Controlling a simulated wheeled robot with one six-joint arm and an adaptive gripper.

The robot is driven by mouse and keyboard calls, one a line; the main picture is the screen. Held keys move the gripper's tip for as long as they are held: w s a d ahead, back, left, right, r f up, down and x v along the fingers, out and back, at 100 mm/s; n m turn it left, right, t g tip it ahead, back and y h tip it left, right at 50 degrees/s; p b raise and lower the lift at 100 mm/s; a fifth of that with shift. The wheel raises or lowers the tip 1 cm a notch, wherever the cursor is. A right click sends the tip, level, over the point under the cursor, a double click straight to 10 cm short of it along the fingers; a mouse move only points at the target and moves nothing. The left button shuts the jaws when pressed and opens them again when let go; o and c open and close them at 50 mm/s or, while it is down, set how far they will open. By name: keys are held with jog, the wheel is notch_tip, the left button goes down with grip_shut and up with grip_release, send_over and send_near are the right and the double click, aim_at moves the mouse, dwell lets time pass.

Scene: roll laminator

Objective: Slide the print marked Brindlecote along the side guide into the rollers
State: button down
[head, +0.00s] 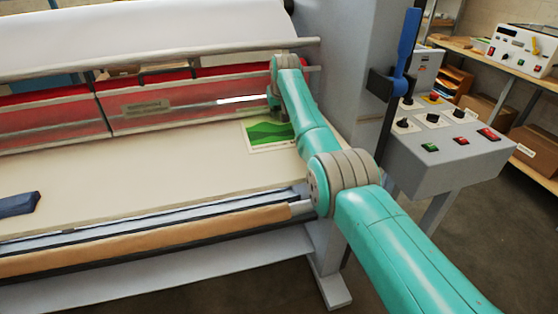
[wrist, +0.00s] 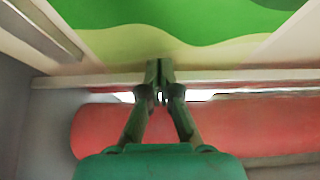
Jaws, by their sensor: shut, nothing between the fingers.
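The print (head: 268,134), with green hills and a pale border, lies flat at the right end of the cream feed table. No name on it is readable. It also shows in the wrist view (wrist: 200,22). My gripper (wrist: 158,66) is shut and empty, its fingertips over the print's pale edge on the roller side. I cannot tell whether they touch it. In the head view my arm hides the fingers and part of the print. The red roller (wrist: 240,128) lies beyond the table edge. A pale rail, seemingly the side guide (wrist: 42,28), runs beside the print at left in the wrist view.
A dark blue object (head: 18,204) lies at the left of the feed table (head: 120,185), whose middle is clear. A grey control box (head: 450,150) with knobs and buttons stands at right, beside a blue-handled lever (head: 407,42). A metal bar (head: 180,52) crosses above the rollers.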

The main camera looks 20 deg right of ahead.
jog(key=shift+r, duration=0.25)
jog(key=shift+r, duration=2.4)
send_near(275, 130)
jog(key=shift+a+f, duration=0.15)
jog(key=shift+f, duration=1.9)
jog(key=shift+s+f, duration=0.1)
jog(key=shift+f, duration=0.95)
jog(key=shift+w, duration=2)
